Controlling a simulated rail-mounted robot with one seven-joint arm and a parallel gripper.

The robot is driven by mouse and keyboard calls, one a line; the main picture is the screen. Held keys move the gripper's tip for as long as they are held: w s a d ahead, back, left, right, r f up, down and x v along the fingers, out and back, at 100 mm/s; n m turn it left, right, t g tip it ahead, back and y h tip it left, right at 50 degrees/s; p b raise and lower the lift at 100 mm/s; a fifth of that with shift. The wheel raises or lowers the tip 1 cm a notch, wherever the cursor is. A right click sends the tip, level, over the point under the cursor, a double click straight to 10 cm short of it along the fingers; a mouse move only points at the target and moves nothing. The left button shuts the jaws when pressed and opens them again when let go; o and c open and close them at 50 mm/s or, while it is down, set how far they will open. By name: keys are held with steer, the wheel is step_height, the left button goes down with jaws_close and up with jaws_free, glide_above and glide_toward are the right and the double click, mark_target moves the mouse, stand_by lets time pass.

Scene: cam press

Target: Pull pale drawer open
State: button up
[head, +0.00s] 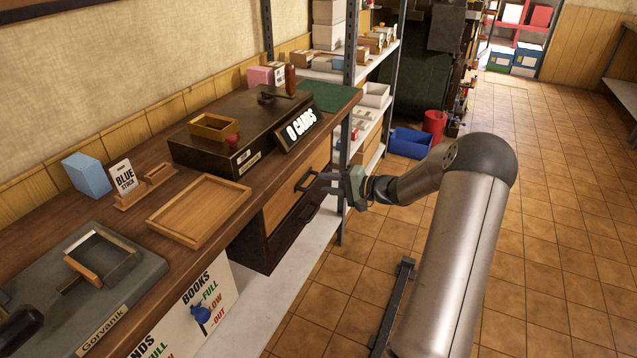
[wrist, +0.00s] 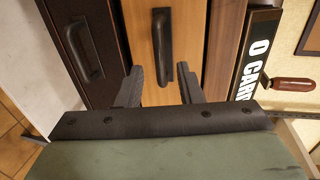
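The pale drawer (head: 284,208) is an orange-tan wood front under the bench top and looks shut. Its dark bar handle (head: 307,180) also shows in the wrist view (wrist: 161,45). My gripper (head: 328,184) is in front of this drawer. In the wrist view my gripper (wrist: 160,82) is open, with one finger on each side of the handle's lower end in the picture. Gaps show between both fingers and the handle, and I cannot tell exactly how far the fingertips are from the drawer front.
A dark drawer (head: 284,240) with its own handle (wrist: 84,48) lies just below the pale one. A "0 CARDS" sign (head: 300,127) stands on the bench above. A wooden tray (head: 200,234) sits on the bench. The tiled floor (head: 560,230) at right is mostly clear.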

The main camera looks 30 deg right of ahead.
mark_target(315, 182)
steer(key=shift+x, duration=1.8)
jaws_close()
